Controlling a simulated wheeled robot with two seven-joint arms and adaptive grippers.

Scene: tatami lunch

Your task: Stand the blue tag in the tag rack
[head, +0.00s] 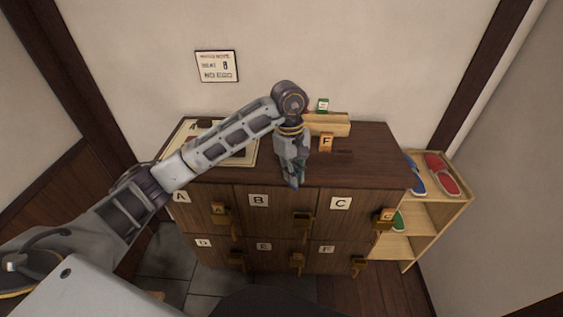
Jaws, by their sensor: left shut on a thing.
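My left gripper (293,178) is above the front edge of the cabinet top, pointing down. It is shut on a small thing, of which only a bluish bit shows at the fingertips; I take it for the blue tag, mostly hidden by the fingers. The light wooden tag rack (335,125) is at the back of the cabinet top, right of and behind the gripper, with its left end hidden by my wrist. My right gripper is not in view.
The dark wooden cabinet (370,158) has lettered doors A to F with brass-coloured fittings. A pale tray or board (240,155) lies on its left top. A shoe shelf (435,212) with red, blue and green slippers stands at right. The cabinet's right top is clear.

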